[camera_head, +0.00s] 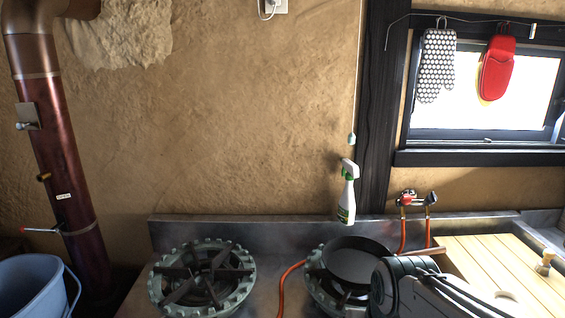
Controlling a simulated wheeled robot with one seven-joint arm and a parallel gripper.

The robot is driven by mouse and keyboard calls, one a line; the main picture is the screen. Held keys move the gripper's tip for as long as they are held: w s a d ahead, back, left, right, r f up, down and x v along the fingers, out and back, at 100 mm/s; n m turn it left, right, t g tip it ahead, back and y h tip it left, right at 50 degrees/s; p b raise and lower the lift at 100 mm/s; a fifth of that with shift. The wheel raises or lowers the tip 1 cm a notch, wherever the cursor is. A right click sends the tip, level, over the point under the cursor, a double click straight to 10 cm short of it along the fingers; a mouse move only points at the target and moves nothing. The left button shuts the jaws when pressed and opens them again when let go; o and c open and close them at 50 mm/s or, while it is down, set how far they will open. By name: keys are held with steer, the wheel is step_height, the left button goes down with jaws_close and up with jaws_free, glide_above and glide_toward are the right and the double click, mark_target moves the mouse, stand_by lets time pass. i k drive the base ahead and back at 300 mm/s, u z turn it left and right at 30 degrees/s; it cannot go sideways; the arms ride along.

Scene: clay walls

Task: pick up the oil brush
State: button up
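I cannot make out an oil brush for certain. A small tan piece (545,262) with a pale knobbed top stands at the right edge of the slatted wooden board; it is too small to tell whether it is the brush. A dark part of my own arm, with cables, fills the lower right and hides part of the stove and board. My gripper's fingers do not show, so I cannot see what they hold.
A black frying pan (357,262) sits on the right burner; the left burner (203,277) is bare. A white spray bottle (348,192) is behind the pan. The wooden board (490,262) looks mostly clear. A grey-blue bucket (35,288) is at the lower left.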

mark_target(543, 267)
steer(key=z, duration=1.6)
